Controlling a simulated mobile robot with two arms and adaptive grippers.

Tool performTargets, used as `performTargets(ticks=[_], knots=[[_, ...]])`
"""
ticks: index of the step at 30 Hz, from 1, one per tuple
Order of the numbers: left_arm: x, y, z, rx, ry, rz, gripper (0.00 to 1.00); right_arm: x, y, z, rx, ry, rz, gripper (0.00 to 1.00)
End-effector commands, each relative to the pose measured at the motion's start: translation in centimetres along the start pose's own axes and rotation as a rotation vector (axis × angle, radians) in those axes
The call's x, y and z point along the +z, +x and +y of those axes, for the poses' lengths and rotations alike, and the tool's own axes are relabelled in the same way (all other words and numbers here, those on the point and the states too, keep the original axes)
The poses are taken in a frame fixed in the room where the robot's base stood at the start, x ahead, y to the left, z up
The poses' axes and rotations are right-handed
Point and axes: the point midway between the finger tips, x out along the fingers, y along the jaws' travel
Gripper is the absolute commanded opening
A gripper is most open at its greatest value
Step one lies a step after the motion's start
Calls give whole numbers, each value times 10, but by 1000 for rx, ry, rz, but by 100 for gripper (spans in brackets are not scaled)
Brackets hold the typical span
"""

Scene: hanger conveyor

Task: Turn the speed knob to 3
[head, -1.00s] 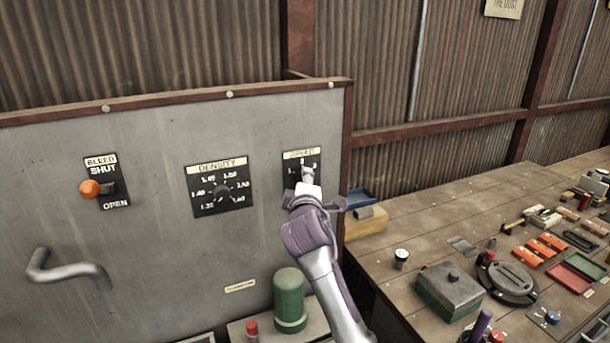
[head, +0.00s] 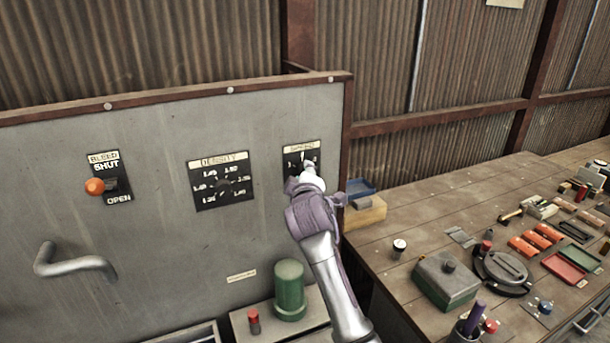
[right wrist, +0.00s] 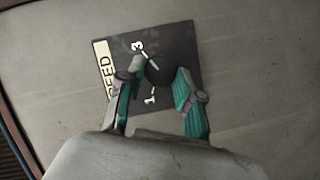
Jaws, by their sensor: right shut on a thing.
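The black speed panel (head: 312,150) is at the right end of the grey board, mostly behind my right gripper (head: 305,170) in the head view. In the right wrist view the panel (right wrist: 178,41) lies turned, with the digits 1 and 3 readable. The round dark speed knob (right wrist: 160,72) sits between the two teal fingers of my right gripper (right wrist: 159,76), which is shut on it. My left gripper is not in view.
The density dial (head: 222,182) and the bleed lever with its orange knob (head: 95,187) are left on the same board (head: 150,230). A bent grey handle (head: 75,263) sticks out below. A green cylinder (head: 289,290) stands beneath. The workbench (head: 440,205) at right holds several tools.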

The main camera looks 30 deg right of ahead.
Motion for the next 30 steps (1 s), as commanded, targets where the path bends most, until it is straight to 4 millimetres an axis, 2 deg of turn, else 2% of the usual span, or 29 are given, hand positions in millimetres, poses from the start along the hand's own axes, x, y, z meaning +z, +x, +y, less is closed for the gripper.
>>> performTargets(ticks=[1,5,13,17,20,30], knots=[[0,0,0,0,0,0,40,0,0,-1,-2,2,0,40],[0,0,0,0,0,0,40,0,0,-1,-2,1,0,61],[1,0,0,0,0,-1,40,0,0,0,0,0,0,61],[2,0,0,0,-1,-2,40,0,-7,0,0,0,0,61],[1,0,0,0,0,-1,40,0,-21,-1,0,0,1,61],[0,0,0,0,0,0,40,0,-92,-1,-2,2,1,61]])
